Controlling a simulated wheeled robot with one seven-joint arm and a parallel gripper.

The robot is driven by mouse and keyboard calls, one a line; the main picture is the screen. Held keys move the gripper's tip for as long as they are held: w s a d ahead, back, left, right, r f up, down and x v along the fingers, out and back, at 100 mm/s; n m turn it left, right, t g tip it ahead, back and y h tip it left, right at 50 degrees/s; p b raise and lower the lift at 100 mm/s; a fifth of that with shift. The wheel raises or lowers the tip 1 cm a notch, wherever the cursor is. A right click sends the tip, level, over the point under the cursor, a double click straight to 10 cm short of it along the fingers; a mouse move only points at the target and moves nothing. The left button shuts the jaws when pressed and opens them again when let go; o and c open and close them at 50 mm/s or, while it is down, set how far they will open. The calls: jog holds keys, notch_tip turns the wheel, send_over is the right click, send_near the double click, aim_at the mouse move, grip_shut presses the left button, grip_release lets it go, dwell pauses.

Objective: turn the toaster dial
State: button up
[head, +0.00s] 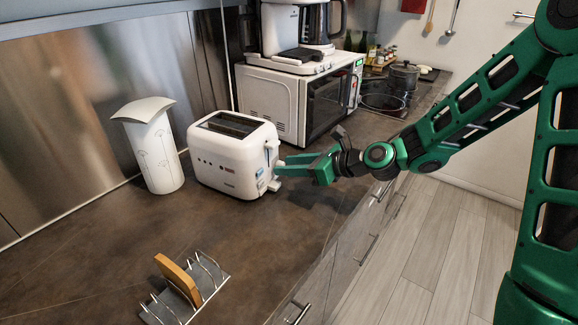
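A white toaster (232,155) stands upright on the brown counter, with two dark slots on top. Its control end faces right, towards my gripper. Small white parts stick out there, low and near the front edge (274,185); I cannot tell for sure which is the dial. My gripper (279,167) is level with this end, its green fingers pointing left at the controls. The fingertips are very close to the toaster; whether they touch it is unclear. The fingers overlap in this view, so their opening is hard to judge.
A white canister (152,155) stands left of the toaster. A white microwave (300,100) with a coffee maker (300,30) on top stands behind. A toast rack (186,291) with one slice is at the front. The counter between rack and toaster is clear.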

grip_shut()
jog(key=shift+s+n+t+h, duration=0.1)
jog(key=shift+n+t+h, duration=0.2)
jog(key=shift+n+t, duration=0.65)
jog(key=n, duration=0.1)
jog(key=n+t, duration=0.1)
jog(key=n, duration=0.1)
jog(key=shift+s+a+f, duration=0.1)
jog(key=shift+a+f, duration=0.05)
jog(key=shift+f, duration=0.05)
jog(key=n+t, duration=0.2)
jog(key=n, duration=0.1)
jog(key=shift+s+f+n+h, duration=0.15)
jog(key=shift+f+n+h, duration=0.05)
jog(key=shift+n+h, duration=0.1)
jog(key=shift+n+t, duration=0.25)
jog(key=shift+t, duration=0.1)
jog(key=shift+a+n, duration=0.15)
jog(key=shift+n, duration=0.55)
